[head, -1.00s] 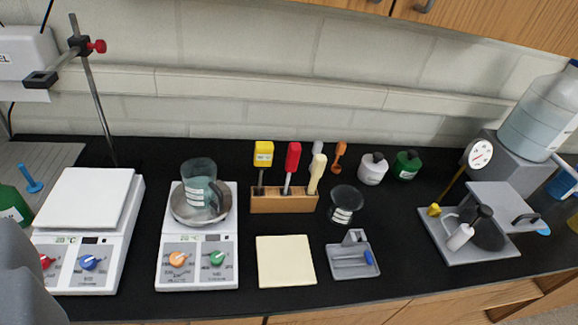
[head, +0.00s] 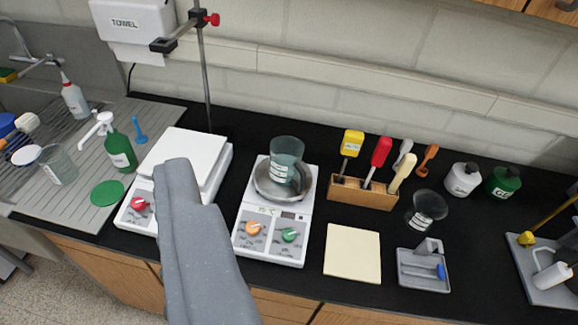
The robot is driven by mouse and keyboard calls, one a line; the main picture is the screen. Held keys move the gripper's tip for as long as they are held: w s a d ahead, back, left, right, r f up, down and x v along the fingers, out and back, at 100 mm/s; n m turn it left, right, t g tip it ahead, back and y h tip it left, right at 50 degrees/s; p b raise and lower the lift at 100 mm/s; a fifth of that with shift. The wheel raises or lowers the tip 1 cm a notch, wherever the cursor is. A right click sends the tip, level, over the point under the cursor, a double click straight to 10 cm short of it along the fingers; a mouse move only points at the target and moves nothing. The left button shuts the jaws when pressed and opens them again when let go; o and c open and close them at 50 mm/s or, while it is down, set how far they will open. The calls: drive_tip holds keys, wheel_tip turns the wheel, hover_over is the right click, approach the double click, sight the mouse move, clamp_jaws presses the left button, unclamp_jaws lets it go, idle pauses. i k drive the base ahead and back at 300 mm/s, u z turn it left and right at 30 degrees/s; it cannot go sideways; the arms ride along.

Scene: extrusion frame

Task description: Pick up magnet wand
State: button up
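No thing is clearly recognisable as a magnet wand. A blue upright piece with a wide foot (head: 139,129) stands on the drainboard at the left. A small blue-ended piece (head: 440,271) lies in a grey tray (head: 403,281) at the front right. A smooth grey part of my arm (head: 195,240) rises from the bottom edge in front of the left hotplate and hides part of its front. I cannot make out separate fingertips on it, or whether anything is held. It appears apart from both blue pieces.
Two white hotplates (head: 189,151) (head: 263,234) stand on the black bench; the right one carries a pan with a beaker (head: 287,158). A metal stand (head: 204,75) rises behind. A wooden rack (head: 362,194) holds several tools. A yellow pad (head: 352,254) lies in front.

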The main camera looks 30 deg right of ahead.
sight(383, 147)
drive_tip(key=k, duration=0.4)
drive_tip(key=z, duration=0.4)
drive_tip(key=i, duration=1)
drive_tip(key=z, duration=0.75)
